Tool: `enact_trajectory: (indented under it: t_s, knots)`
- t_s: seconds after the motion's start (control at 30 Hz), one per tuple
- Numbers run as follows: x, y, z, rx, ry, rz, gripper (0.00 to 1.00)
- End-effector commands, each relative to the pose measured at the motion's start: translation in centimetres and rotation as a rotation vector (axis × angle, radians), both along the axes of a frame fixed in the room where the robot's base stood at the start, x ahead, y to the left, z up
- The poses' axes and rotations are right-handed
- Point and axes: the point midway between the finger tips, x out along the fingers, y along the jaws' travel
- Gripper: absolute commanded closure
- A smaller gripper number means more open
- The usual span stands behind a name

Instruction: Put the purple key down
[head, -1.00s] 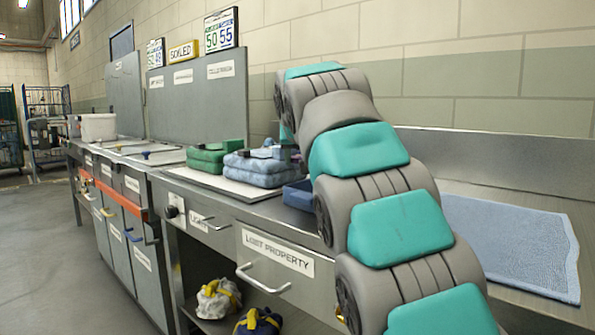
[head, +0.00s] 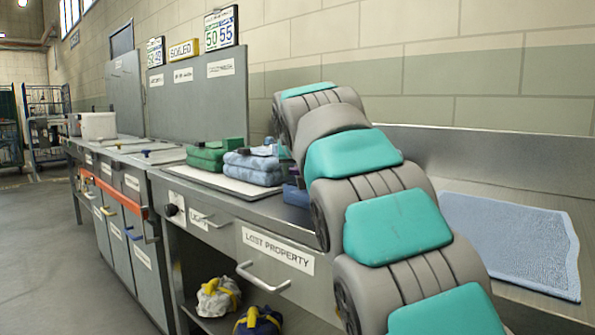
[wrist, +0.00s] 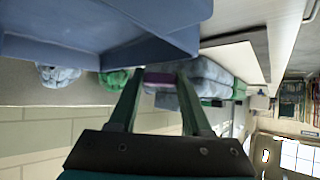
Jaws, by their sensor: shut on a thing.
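My gripper (wrist: 158,88) is shut on the purple key (wrist: 160,79), which shows as a small purple block between the fingertips in the wrist view. A blue open bin (wrist: 110,45) is close beside the gripper in that view, which looks tipped over. In the head view my arm hides most of the gripper and key. Only part of the blue bin (head: 296,195) shows there, on the counter left of my arm. I cannot tell whether the key is over the bin or beside it.
Folded blue towels (head: 253,168) and green towels (head: 212,156) lie on a white board left of my arm. A light blue mat (head: 515,238) lies on the right. A drawer labelled "Lost property" (head: 278,252) is below the counter. Bags sit on the lower shelf.

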Motion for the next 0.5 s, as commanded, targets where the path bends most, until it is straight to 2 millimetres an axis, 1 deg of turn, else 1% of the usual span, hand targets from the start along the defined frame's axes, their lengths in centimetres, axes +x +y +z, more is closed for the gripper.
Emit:
enact_trajectory:
  t_s: [0.13, 0.5]
  knots:
    - [0.0, 0.0, -0.1, 0.000, 0.000, 0.000, 1.00]
    - [0.0, 0.0, -1.2, 0.000, 0.002, 0.000, 1.00]
